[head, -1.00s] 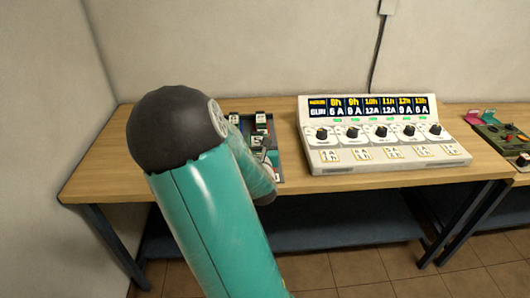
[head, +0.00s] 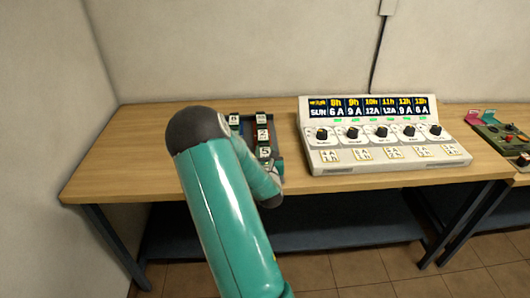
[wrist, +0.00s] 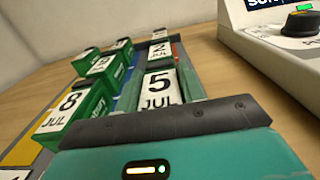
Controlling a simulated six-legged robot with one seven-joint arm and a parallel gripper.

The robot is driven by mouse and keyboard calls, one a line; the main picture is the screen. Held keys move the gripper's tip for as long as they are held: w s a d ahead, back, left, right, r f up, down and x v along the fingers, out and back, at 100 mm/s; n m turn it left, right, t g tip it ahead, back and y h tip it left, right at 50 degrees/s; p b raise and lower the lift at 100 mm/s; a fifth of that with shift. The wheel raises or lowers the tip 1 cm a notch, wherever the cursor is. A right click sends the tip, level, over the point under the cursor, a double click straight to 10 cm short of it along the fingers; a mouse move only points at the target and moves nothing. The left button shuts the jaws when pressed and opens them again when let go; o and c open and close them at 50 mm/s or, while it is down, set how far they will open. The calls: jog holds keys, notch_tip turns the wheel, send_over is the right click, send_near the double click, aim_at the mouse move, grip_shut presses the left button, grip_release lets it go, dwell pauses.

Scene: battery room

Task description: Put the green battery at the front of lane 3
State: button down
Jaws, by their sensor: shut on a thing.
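In the wrist view my gripper (wrist: 165,122) shows as a dark jaw edge across the bottom. Just beyond the jaw edge is a green battery (wrist: 160,92) with a white "5 JUL" label, and my gripper is shut on it. Its lower part is hidden by the jaw. The battery sits in line with the lane holding a "2" battery (wrist: 160,50) farther back. The head view shows the "5" label (head: 265,152) in front of the "2" label (head: 262,134). My arm hides the gripper and the rack's left side there. Lane numbers cannot be read.
Green batteries labelled "8 JUL" (wrist: 72,108) and "10" (wrist: 100,66) stand left of the held battery. The rack (head: 280,150) lies on a wooden table (head: 100,178). A white control console (head: 385,160) stands to its right, with bare tabletop between.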

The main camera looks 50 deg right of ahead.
jog(key=c, duration=0.9)
grip_release()
jog(key=shift+f, duration=0.15)
jog(key=shift+o, duration=0.2)
